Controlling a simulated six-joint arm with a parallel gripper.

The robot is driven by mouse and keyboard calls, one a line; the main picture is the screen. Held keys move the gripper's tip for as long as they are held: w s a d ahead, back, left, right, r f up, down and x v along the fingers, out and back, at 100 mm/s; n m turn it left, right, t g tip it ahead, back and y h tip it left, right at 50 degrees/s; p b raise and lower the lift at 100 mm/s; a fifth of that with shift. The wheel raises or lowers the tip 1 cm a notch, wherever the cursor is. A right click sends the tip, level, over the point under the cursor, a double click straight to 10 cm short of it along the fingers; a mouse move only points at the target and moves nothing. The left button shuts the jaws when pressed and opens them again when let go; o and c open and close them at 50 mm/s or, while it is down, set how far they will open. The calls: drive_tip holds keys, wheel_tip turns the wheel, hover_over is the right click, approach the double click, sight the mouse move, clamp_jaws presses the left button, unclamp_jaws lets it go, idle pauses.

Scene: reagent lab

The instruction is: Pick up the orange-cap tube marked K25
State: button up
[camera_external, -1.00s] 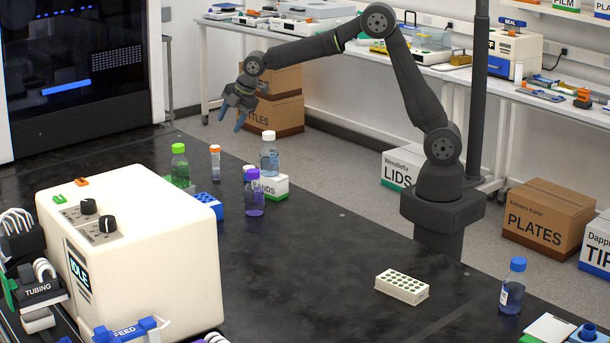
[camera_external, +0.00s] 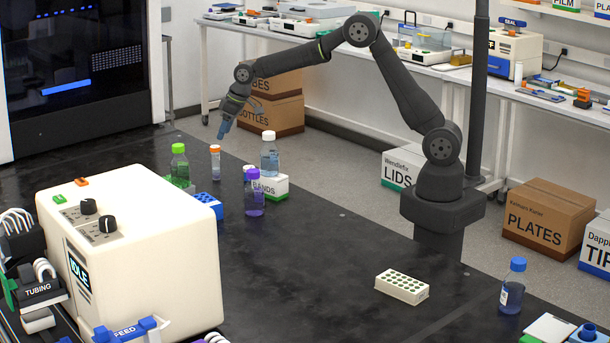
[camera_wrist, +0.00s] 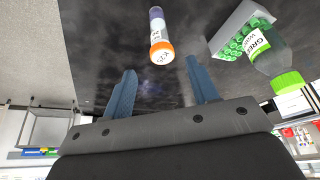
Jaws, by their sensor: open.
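The orange-cap tube (camera_external: 215,162) stands upright on the dark bench, between the green-cap bottle and the clear bottle. In the wrist view the orange-cap tube (camera_wrist: 160,38) shows its cap towards me, with dark writing on it that looks like K25. My gripper (camera_external: 223,130) is above the far edge of the bench, apart from the tube. In the wrist view my gripper (camera_wrist: 158,82) has its two blue fingers spread wide with nothing between them. The tube appears ahead of the gap between the fingertips.
A green-cap bottle (camera_external: 179,163) stands close left of the tube, beside a rack of green-capped tubes (camera_wrist: 240,32). A white-cap clear bottle (camera_external: 269,155), a box (camera_external: 272,187) and a purple-cap bottle (camera_external: 254,195) stand to the right. A blue rack (camera_external: 205,199) is nearer.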

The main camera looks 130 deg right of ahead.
sight(218, 147)
drive_tip(key=x, duration=0.6)
drive_tip(key=shift+w+d+f, duration=0.1)
drive_tip(key=shift+f, duration=0.15)
drive_tip(key=shift+a+x, duration=0.15)
drive_tip(key=shift+x, duration=1.15)
drive_tip(key=shift+a+x, duration=0.15)
drive_tip(key=shift+x, duration=1.15)
drive_tip(key=shift+f, duration=0.15)
drive_tip(key=c, duration=1)
